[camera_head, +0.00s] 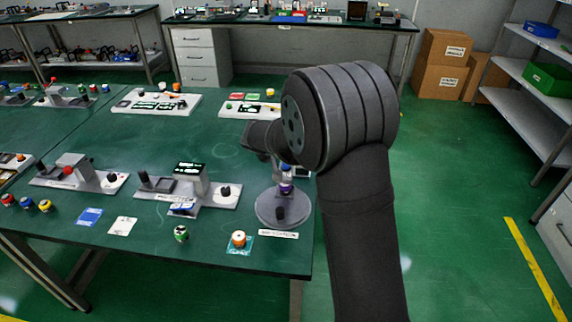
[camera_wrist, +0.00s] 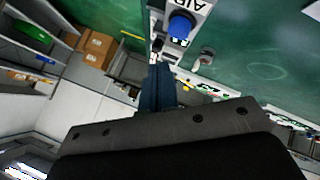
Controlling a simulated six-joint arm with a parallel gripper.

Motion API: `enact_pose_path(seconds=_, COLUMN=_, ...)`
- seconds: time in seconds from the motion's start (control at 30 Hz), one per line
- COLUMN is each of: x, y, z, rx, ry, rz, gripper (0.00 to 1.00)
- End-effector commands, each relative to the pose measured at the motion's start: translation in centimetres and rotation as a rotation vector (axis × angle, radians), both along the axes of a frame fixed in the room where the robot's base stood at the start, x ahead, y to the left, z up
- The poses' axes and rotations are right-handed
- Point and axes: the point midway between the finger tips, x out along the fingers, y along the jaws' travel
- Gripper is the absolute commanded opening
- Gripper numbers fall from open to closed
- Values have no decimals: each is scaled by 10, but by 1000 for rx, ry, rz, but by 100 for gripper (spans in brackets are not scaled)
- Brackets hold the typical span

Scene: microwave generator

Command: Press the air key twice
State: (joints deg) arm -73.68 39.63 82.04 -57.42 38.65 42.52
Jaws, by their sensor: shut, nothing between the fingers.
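The air key is a round blue button (camera_wrist: 181,25) on a light grey panel marked AIR, at the top of the wrist view. My gripper (camera_wrist: 160,72) is shut and empty, with its dark fingers pointing up the picture toward the panel. The fingertips are just below and slightly left of the blue button in that view; I see no contact, and the distance in depth is unclear. In the head view my large dark arm covers the upper part of the round-based device (camera_head: 268,217), and the air key cannot be made out clearly there.
A grey module with a lit display (camera_head: 190,168) stands left of the round-based device. Shelves (camera_head: 530,95) stand at the right, past open floor.

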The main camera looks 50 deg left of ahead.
Motion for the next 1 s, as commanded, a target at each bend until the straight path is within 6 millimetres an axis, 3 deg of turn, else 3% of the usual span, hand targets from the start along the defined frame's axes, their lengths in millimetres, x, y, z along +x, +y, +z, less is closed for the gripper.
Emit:
enact_pose_path(seconds=0.3, x=0, y=0, z=27, rx=1, ry=0, rz=0, gripper=0)
enact_pose_path(seconds=1.0, x=0, y=0, z=28, rx=1, ry=1, rz=0, gripper=0)
